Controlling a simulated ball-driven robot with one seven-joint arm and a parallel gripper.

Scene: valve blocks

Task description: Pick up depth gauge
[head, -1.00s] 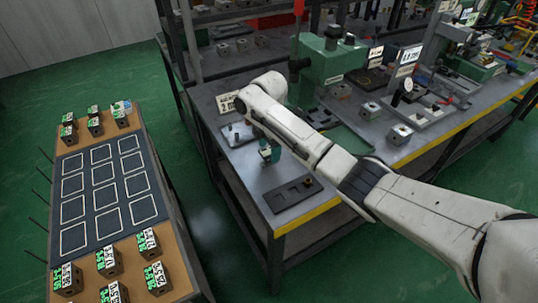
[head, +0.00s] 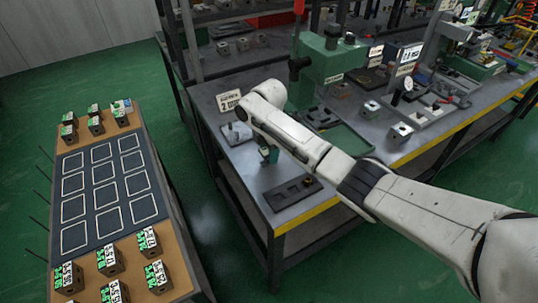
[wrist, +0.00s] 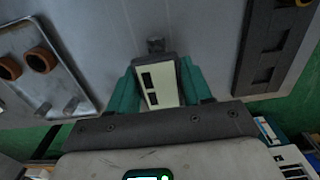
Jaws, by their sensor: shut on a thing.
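The depth gauge (wrist: 162,84) shows in the wrist view as a pale, cream-faced block with dark rectangular windows and a small grey end beyond it. My gripper (wrist: 160,70) has its two teal fingers on either side of the gauge, shut on it. In the head view my gripper (head: 268,155) is a small teal shape over the near end of the grey bench (head: 240,170). My arm covers much of it there, and I cannot make out the gauge in that view. Whether the gauge touches the bench is unclear.
A dark recessed tray (head: 292,193) lies at the bench's front corner, right of my gripper in the wrist view. A light tray (wrist: 50,70) with brown rings and pegs lies left. A green machine (head: 325,62) stands behind. A block-lined table (head: 105,190) is at left across an aisle.

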